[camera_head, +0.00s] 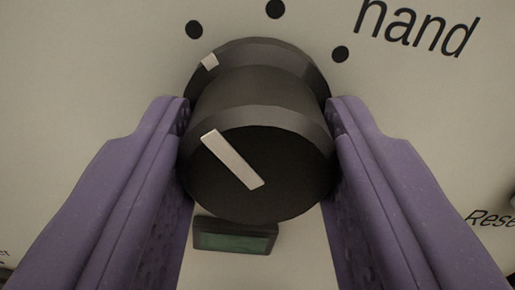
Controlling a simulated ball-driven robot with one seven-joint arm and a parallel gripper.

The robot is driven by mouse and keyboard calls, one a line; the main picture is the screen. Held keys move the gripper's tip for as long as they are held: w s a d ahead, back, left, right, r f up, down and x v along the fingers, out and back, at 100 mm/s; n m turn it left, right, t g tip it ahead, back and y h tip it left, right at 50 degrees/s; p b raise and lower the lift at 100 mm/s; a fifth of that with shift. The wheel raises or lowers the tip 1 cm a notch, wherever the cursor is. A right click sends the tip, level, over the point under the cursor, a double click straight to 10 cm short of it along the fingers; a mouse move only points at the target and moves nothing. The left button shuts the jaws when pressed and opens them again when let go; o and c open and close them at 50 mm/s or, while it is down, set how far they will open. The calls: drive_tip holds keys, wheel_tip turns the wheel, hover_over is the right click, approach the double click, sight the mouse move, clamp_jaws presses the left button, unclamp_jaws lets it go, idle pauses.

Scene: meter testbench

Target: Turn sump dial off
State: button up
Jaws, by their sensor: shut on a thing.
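A black round dial (262,180) fills the middle of the head camera view, mounted on a pale panel. A white bar on its face slants up to the left, and a white mark on its collar also sits at the upper left, near the left black dot. My gripper (258,150) has a purple finger on each side of the dial and is shut on it. No name label for the dial shows, so I cannot tell from the picture that it is the sump dial.
Three black dots arc above the dial, with the word "hand" (416,27) by the right dot. A small dark-framed green display (235,241) sits just below the dial. Cut-off lettering starting "Rese" (490,218) is at the right edge.

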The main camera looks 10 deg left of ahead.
drive_tip(key=shift+f+n, duration=0.15)
drive_tip(key=shift+n, duration=0.15)
drive_tip(key=o, duration=1)
drive_tip(key=shift+o, duration=0.2)
drive_tip(key=v, duration=0.8)
